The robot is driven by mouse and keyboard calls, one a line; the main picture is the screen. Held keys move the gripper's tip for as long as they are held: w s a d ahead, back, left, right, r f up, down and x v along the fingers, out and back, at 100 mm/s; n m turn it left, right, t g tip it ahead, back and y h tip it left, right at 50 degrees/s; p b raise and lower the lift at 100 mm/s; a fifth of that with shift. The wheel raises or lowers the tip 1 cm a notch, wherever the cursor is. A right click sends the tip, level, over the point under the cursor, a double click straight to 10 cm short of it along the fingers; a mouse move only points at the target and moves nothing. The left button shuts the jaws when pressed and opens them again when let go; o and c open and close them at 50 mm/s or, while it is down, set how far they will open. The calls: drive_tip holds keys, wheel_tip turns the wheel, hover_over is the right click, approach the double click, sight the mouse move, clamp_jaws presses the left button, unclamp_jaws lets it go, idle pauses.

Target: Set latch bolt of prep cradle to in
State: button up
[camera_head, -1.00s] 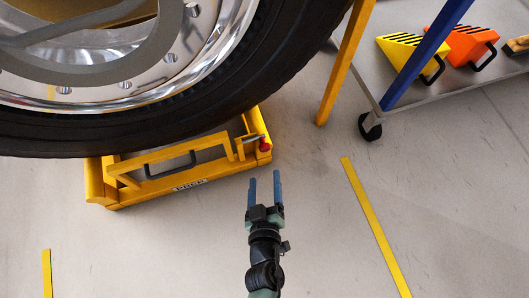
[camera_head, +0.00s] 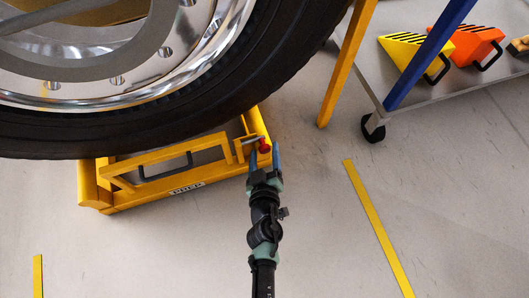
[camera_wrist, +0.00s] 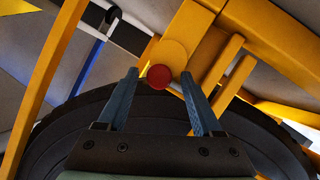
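The yellow prep cradle (camera_head: 205,186) stands on the floor under the large wheel (camera_head: 215,95). Its latch bolt, a metal rod with a red knob (camera_head: 264,147), is at the cradle's right front corner. The red knob also shows in the wrist view (camera_wrist: 159,77), between the fingertips and just beyond them. My gripper (camera_head: 265,158) is open, its blue fingers pointing at the cradle, one on either side of the knob. In the wrist view the fingers (camera_wrist: 161,82) stand apart with a gap to the knob. Whether either finger touches it I cannot tell.
A grey trolley (camera_head: 440,95) with yellow and orange wheel chocks (camera_head: 466,45) stands at the upper right. A yellow post (camera_head: 345,65) rises right of the wheel. The floor right of my gripper is clear, with a yellow floor stripe (camera_head: 376,228).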

clamp_jaws()
idle(1.2)
